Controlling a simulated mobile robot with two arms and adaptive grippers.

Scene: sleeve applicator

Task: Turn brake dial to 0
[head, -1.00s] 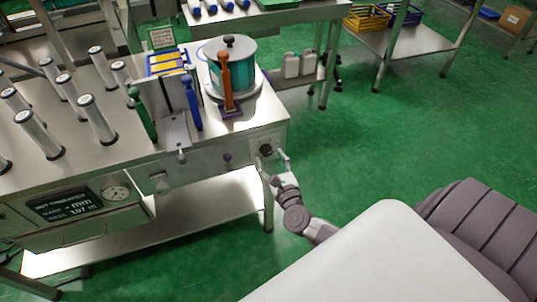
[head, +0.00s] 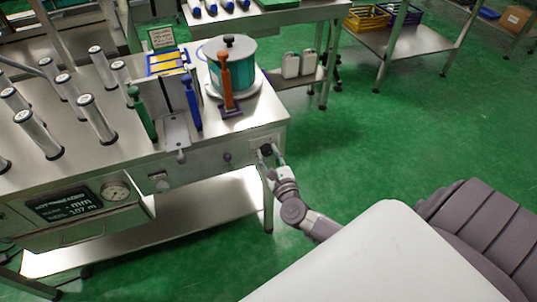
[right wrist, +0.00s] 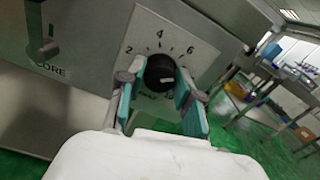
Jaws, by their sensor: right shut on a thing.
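The brake dial (right wrist: 160,70) is a round black knob on a pale plate (right wrist: 199,50) marked 2, 4 and 6. A white mark shows low on its face, but I cannot tell which number it points to. In the head view the dial (head: 266,150) is small on the front right of the steel bench. My right gripper (right wrist: 159,92) is shut on the dial, with one teal-padded finger on each side. In the head view the right gripper (head: 270,154) meets the bench front at the dial. My left gripper is not in view.
Left of the dial is a lever plate labelled CORE (right wrist: 42,35). On the bench (head: 200,158) stand a teal drum (head: 238,72), an orange-handled lever (head: 226,85) and several upright rollers.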

